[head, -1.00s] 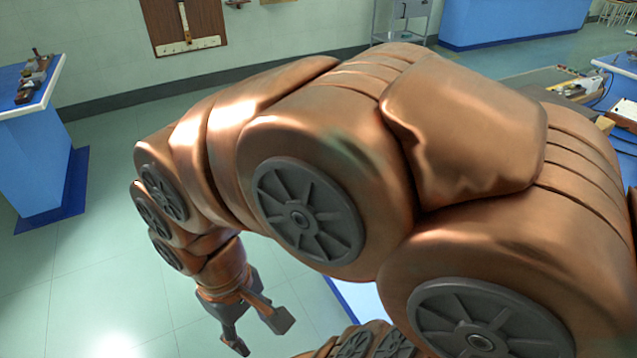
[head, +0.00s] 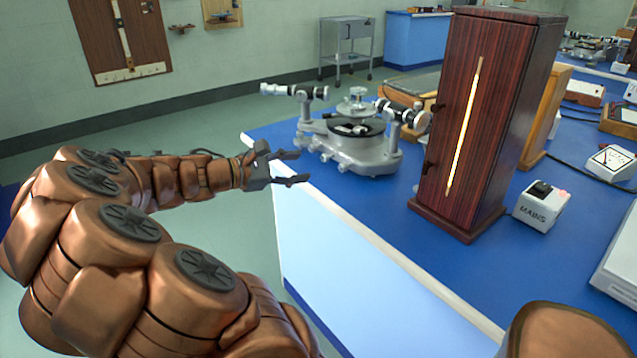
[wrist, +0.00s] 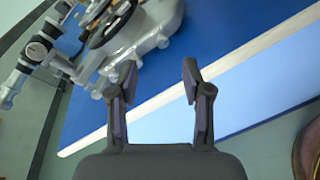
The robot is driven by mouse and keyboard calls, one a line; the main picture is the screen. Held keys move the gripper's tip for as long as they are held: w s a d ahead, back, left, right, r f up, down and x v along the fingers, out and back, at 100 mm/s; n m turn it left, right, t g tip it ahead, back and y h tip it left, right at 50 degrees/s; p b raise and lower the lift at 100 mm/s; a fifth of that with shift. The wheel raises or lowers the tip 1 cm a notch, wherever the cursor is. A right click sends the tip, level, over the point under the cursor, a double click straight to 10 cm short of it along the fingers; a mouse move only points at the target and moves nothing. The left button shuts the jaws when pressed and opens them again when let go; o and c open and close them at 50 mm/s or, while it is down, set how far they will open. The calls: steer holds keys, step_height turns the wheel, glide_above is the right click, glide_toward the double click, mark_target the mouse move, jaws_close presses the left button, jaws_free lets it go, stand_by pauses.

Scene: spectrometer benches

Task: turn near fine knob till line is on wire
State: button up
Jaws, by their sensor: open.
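A grey metal spectrometer (head: 362,157) stands on the blue bench top near its left edge. It has a dark round table in the middle and black-and-silver tubes to the left and right. In the wrist view, the spectrometer (wrist: 148,38) fills the upper left, with several small pale knobs along its base. I cannot tell which is the near fine knob. No line or wire shows. My gripper (head: 295,167) is open and empty, pointing right at the bench edge, apart from the spectrometer. In the wrist view, my gripper's fingers (wrist: 159,64) are spread, with nothing between them.
A tall dark wooden lamp housing (head: 480,120) with a glowing slit stands right of the spectrometer. A white mains box (head: 541,206) sits beside it. The blue bench (head: 440,240) has bare top in front of the spectrometer. Floor is open to the left.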

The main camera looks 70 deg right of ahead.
mark_target(323, 159)
steer(key=w+d+f+n+h+b, duration=0.3)
steer(key=d+f+n, duration=0.1)
steer(key=d+f, duration=0.25)
steer(key=shift+w+r+b+x, duration=0.15)
steer(key=shift+b+x, duration=0.15)
steer(key=shift+x, duration=1)
steer(key=shift+r+b+x, duration=0.15)
steer(key=shift+b+x, duration=0.1)
steer(key=shift+x, duration=1)
steer(key=shift+w+r+b+x, duration=0.15)
steer(key=shift+b+x, duration=0.15)
steer(key=shift+x, duration=1)
steer(key=shift+s, duration=0.1)
jaws_close()
